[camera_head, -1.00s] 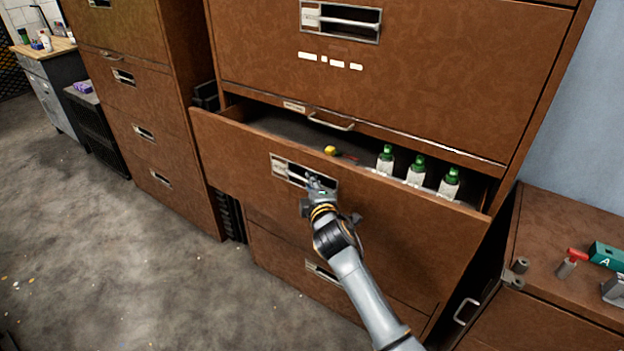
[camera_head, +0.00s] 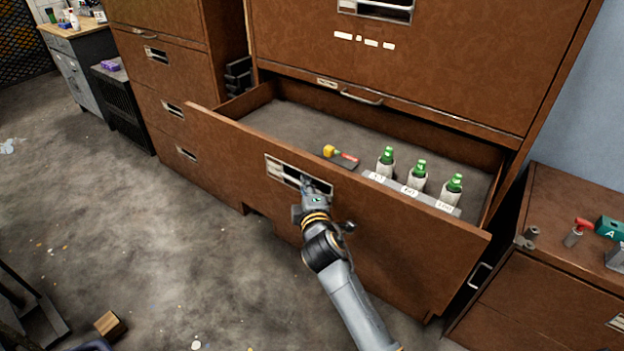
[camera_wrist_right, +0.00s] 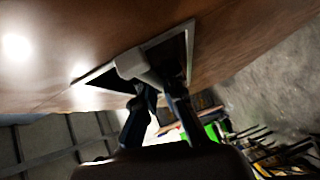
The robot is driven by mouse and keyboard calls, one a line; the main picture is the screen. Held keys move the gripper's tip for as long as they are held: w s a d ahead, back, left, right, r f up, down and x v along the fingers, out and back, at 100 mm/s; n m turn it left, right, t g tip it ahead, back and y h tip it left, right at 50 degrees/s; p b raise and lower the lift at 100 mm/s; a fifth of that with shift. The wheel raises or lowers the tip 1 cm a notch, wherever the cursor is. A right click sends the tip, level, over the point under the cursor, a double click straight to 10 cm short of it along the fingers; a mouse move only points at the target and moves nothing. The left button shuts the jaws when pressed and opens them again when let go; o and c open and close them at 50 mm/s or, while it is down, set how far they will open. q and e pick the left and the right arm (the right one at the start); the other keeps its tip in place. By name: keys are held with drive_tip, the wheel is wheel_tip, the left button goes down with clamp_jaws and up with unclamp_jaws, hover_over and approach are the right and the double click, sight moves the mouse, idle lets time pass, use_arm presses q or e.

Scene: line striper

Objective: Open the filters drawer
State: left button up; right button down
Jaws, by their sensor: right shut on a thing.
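The drawer (camera_head: 400,232) is a wide brown drawer standing well out from the brown cabinet. Inside it are several white bottles with green caps, one of them here (camera_head: 418,176), in a grey labelled holder, and a yellow and red item (camera_head: 340,156) to their left. My right gripper (camera_head: 308,186) is at the recessed handle (camera_head: 285,171) on the drawer front. In the right wrist view the gripper (camera_wrist_right: 160,95) is shut on the grey handle bar (camera_wrist_right: 135,66). The drawer's label is too small to read. My left gripper is not in view.
A closed drawer (camera_head: 430,60) sits above the open one. Another brown cabinet (camera_head: 170,75) stands to the left, and a low brown cabinet (camera_head: 570,270) to the right. A wooden block (camera_head: 110,324) lies on the floor at lower left. The floor between is mostly clear.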

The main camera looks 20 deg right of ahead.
drive_tip(key=shift+s+a+f, duration=0.15)
drive_tip(key=shift+s+a, duration=0.5)
drive_tip(key=shift+a, duration=0.15)
drive_tip(key=c, duration=1.7)
unclamp_jaws()
drive_tip(key=s, duration=0.4)
drive_tip(key=s+a+r, duration=0.1)
drive_tip(key=s, duration=0.6)
drive_tip(key=shift+s+a+r, duration=0.15)
drive_tip(key=shift+s+r, duration=0.25)
